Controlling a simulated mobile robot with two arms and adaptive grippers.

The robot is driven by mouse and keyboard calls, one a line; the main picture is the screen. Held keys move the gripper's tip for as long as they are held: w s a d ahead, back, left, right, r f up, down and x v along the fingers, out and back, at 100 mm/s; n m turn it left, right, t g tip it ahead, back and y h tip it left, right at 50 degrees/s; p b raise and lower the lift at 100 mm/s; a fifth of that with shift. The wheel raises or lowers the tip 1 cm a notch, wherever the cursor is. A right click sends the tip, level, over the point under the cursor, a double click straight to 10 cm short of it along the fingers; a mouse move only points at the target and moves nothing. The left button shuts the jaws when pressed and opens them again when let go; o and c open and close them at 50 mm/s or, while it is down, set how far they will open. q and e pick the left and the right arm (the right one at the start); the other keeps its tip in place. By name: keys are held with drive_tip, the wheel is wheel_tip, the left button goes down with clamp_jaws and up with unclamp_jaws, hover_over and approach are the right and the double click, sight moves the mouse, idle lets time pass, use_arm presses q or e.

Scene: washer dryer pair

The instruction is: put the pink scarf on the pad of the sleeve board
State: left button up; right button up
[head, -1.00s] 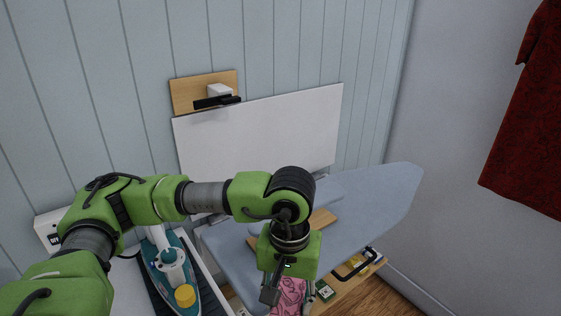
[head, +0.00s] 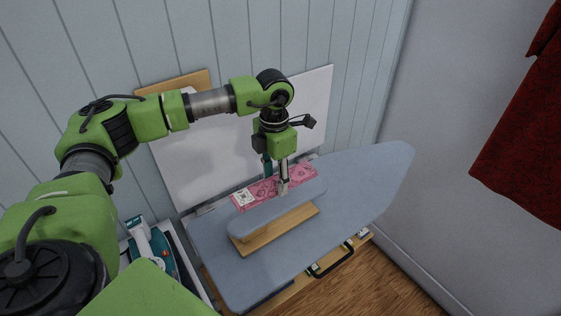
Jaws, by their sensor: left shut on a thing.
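The pink scarf (head: 263,190) is a folded, patterned strip with a pale label at its left end. My left gripper (head: 283,189) is shut on the scarf and points down. The scarf is at the far side of the sleeve board's blue-grey pad (head: 278,209), along its back edge. I cannot tell whether it touches the pad or hangs just above or behind it. The sleeve board (head: 281,232) has a wooden base and stands on the big ironing board (head: 350,183). My right gripper is not in view.
A teal and white iron (head: 147,248) stands at the lower left, partly behind my arm. A white panel (head: 210,165) leans on the wall behind. A red garment (head: 525,150) hangs at the right. The right part of the ironing board is clear.

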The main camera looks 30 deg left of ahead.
use_arm(q)
drive_tip(key=shift+w+a+r, duration=0.1)
drive_tip(key=shift+a+r, duration=0.05)
drive_tip(key=shift+s+n, duration=0.2)
drive_tip(key=shift+n, duration=0.1)
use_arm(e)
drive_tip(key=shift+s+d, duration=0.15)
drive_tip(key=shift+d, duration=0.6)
